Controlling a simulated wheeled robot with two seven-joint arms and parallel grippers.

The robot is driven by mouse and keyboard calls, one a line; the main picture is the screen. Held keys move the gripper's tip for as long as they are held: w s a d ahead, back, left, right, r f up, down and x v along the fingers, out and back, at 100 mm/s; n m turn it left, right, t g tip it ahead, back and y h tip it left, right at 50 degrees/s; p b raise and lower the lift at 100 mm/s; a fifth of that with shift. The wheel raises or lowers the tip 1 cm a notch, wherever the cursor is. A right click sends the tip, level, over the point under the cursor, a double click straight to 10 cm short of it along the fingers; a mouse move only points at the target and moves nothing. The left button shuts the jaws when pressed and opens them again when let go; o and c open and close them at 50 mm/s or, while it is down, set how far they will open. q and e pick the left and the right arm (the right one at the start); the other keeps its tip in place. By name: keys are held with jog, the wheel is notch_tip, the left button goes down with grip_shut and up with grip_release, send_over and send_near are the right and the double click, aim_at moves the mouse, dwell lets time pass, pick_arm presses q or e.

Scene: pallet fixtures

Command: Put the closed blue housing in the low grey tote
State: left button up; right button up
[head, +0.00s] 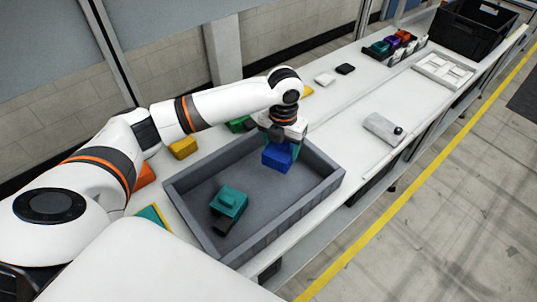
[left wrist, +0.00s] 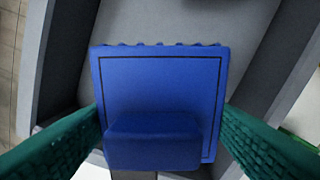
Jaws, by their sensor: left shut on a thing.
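The blue housing (head: 277,158) is held by my left gripper (head: 284,140), which points down over the far right part of the low grey tote (head: 292,208). In the left wrist view the housing (left wrist: 160,95) shows its flat top and raised block, with a green finger on each side of it. The tote's floor and walls show behind it in that view (left wrist: 268,75). I cannot tell whether the housing touches the tote floor. A teal housing (head: 230,200) sits in the tote's near left part, with a dark piece beside it. My right gripper is not in view.
Yellow (head: 183,147), green (head: 238,124) and orange (head: 144,173) blocks lie behind the tote. A grey part (head: 383,128) lies to its right. A white fixture (head: 443,70), a rack of coloured parts (head: 393,47) and a black crate (head: 472,30) stand farther along the bench.

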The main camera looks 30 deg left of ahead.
aim_at(281, 155)
pick_arm(q)
notch_tip(281, 155, down, 4)
jog(key=shift+r, duration=0.25)
notch_tip(281, 155, down, 3)
jog(key=shift+r+p, duration=0.1)
jog(key=shift+p, duration=0.45)
jog(key=shift+f, duration=0.5)
jog(key=shift+f, duration=0.1)
jog(key=o, duration=1.1)
notch_tip(281, 155, up, 12)
jog(key=shift+r+b, duration=0.15)
jog(key=shift+b, duration=0.95)
